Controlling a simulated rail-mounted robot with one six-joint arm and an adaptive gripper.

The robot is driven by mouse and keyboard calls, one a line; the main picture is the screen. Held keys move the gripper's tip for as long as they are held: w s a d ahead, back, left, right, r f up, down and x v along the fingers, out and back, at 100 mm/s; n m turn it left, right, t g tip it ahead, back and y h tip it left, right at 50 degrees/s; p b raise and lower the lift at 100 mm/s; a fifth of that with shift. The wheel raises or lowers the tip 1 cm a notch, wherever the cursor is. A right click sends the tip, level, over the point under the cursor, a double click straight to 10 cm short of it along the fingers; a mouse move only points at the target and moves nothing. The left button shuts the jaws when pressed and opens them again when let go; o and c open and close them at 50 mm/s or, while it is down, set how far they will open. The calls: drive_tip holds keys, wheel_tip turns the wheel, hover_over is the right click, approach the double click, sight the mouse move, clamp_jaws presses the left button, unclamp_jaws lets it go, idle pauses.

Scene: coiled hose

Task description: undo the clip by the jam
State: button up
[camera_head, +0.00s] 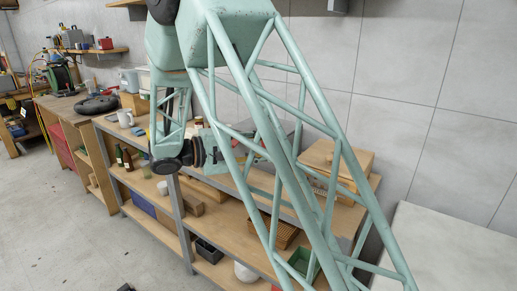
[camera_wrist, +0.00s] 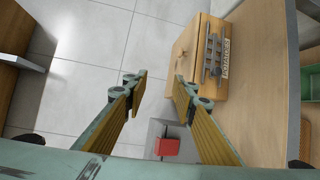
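My gripper (camera_wrist: 158,84) is open in the wrist view, its two yellow-padded fingers apart with nothing between the tips. Beyond and below the fingers there is a red block (camera_wrist: 167,147) on a grey piece. In the head view my arm's green lattice covers the middle, and I cannot make out the fingers there. A green hose reel (camera_head: 61,77) with a yellow hose stands at the far left, well away from my arm. I cannot make out the clip or the jam in either view.
A wooden box (camera_head: 345,158) stands on the bench's right end; in the wrist view this looks like the box (camera_wrist: 207,70) with a grey fitting. A black ring-shaped coil (camera_head: 96,105), a mug (camera_head: 124,118) and bottles (camera_head: 128,160) are left. The floor (camera_head: 80,235) is mostly clear.

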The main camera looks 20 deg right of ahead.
drive_tip(key=s+d+r+m+g+y, duration=0.1)
drive_tip(key=s+d+r+g+y, duration=0.15)
drive_tip(key=s, duration=0.85)
drive_tip(key=s+d+r+m+g+y, duration=0.15)
drive_tip(key=s+d+y, duration=0.25)
drive_tip(key=s, duration=0.8)
drive_tip(key=s+a+r+t+y, duration=0.1)
drive_tip(key=s+a+t+y, duration=0.2)
drive_tip(key=s, duration=0.7)
drive_tip(key=s+a+r+y, duration=0.1)
drive_tip(key=s+a+y, duration=0.3)
drive_tip(key=s, duration=0.7)
drive_tip(key=s+a+t+y, duration=0.2)
drive_tip(key=a+t+y, duration=0.1)
drive_tip(key=a, duration=0.3)
drive_tip(key=shift+a, duration=0.15)
